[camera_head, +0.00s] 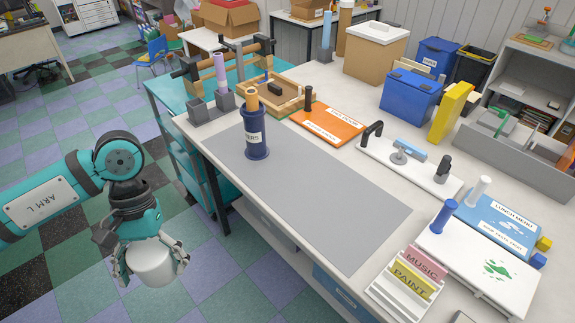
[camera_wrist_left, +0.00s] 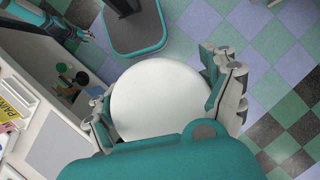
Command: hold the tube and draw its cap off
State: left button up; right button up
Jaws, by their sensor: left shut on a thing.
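A dark blue tube (camera_head: 257,152) with a white label stands upright on the grey mat (camera_head: 315,205) in the head view. Tan rolls (camera_head: 252,98) stick out of its open top. My left gripper (camera_head: 153,262) is shut on a white round cap (camera_head: 154,273), held over the floor left of the table, well apart from the tube. In the left wrist view the cap (camera_wrist_left: 158,100) fills the space between the fingers. What seems to be my right arm shows at that view's top left; its gripper (camera_wrist_left: 82,36) is too small to read.
An orange board (camera_head: 328,122), a white panel with handles (camera_head: 410,165) and a wooden tray (camera_head: 275,97) lie behind the mat. A sign rack (camera_head: 405,285) stands at the table's front right. Grey blocks (camera_head: 208,107) sit at the left corner. The front of the mat is clear.

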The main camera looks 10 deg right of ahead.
aim_at(256, 150)
jog(key=i+j+z, duration=0.15)
jog(key=i+z, duration=0.15)
jog(key=i+j+z, duration=0.25)
jog(key=i, duration=0.25)
jog(key=z, duration=0.65)
